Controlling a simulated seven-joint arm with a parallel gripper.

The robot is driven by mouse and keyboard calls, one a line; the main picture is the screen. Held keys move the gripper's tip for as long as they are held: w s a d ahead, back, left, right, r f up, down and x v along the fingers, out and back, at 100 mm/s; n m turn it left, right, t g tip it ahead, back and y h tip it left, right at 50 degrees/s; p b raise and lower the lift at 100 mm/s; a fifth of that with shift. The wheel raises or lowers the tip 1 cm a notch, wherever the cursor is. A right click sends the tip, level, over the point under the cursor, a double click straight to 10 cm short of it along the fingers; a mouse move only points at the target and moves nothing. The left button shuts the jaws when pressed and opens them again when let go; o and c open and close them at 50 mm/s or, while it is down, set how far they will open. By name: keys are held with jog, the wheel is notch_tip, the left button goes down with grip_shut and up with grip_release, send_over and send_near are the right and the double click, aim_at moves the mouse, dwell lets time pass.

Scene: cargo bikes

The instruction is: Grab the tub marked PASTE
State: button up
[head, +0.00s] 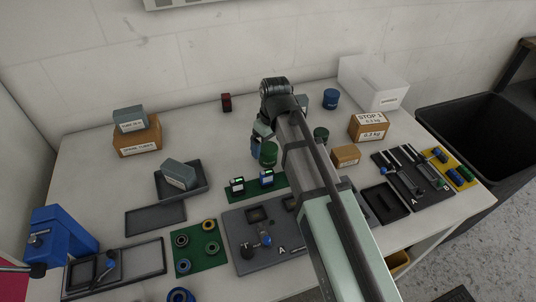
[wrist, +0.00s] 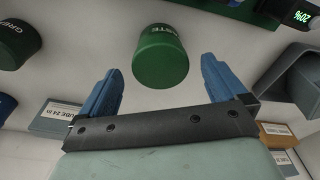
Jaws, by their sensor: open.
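The green tub (wrist: 160,62) shows letters that read like PASTE on its lid edge, partly cut off in the wrist view. It stands upright on the table, ahead of and between the two blue fingers of my gripper (wrist: 162,80), with a visible gap on each side. My gripper is open and empty. In the head view the green tub (head: 268,154) is just in front of my gripper (head: 258,142), which my arm partly hides. A darker tub marked GRE... (wrist: 16,42) is at the left of the wrist view.
Another dark green tub (head: 321,134) and a blue tub (head: 331,99) stand to the right. Devices (head: 266,179) on a green mat are close in front. A small cardboard box (head: 346,155) and a STOP box (head: 368,127) are further right.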

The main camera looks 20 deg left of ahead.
aim_at(269, 148)
jog(key=shift+a+f, duration=0.1)
jog(key=shift+f, duration=2.4)
jog(key=shift+c, duration=0.2)
jog(key=shift+r, duration=0.1)
jog(key=c, duration=1.3)
